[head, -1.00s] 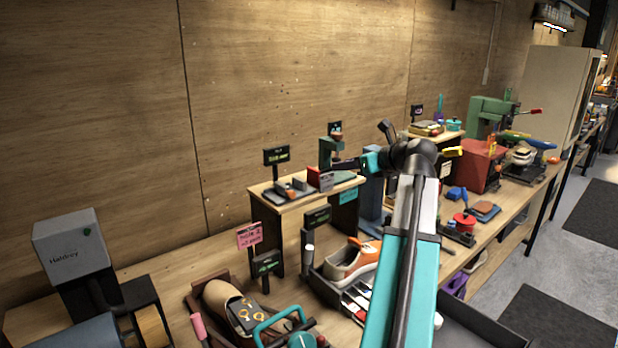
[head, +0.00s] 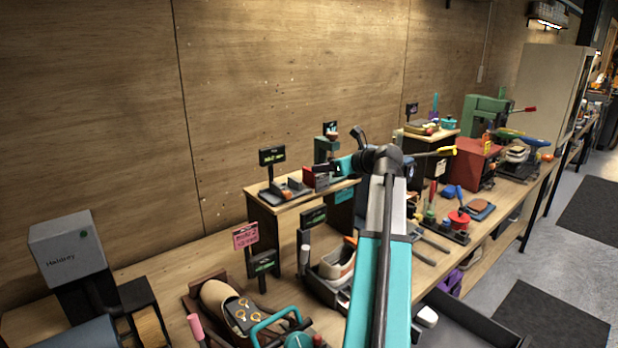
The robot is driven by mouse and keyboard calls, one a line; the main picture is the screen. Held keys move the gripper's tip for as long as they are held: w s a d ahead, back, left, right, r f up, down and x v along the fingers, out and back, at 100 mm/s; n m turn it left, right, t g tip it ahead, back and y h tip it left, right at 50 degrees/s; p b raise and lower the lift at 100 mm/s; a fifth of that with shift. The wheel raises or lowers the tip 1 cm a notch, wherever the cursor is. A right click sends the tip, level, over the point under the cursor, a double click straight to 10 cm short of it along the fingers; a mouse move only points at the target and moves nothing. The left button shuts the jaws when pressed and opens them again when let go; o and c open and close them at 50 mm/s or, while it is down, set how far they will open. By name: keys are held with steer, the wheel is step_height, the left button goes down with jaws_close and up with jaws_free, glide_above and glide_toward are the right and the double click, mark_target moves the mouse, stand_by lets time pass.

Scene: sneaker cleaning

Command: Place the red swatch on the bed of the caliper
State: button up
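My gripper (head: 331,168) is at the far end of my teal arm, over the right part of a small raised wooden shelf. It is small and seen partly from behind, so its finger opening does not show. A red piece (head: 309,178) stands among dark and grey parts on the shelf, just left of my gripper; it may be the red swatch, and I cannot tell whether the gripper touches it. A green C-shaped stand (head: 322,150) behind the shelf's right part may be the caliper. My gripper partly covers that area, and its bed is not clear.
The wooden shelf (head: 262,200) also carries grey blocks (head: 277,190) and a black sign (head: 272,156). Below are a shoe (head: 338,262) in a dark tray and a tan shoe (head: 218,296). Tools and a red box (head: 474,164) crowd the bench to the right. A plywood wall stands behind.

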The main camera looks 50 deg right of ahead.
mark_target(309, 177)
steer(key=shift+w+f, duration=0.2)
steer(key=shift+w, duration=0.15)
steer(key=shift+p+x, duration=0.85)
steer(key=shift+x, duration=1.75)
steer(key=shift+s+f, duration=0.1)
steer(key=shift+f, duration=0.05)
steer(key=shift+c, duration=0.2)
jaws_close()
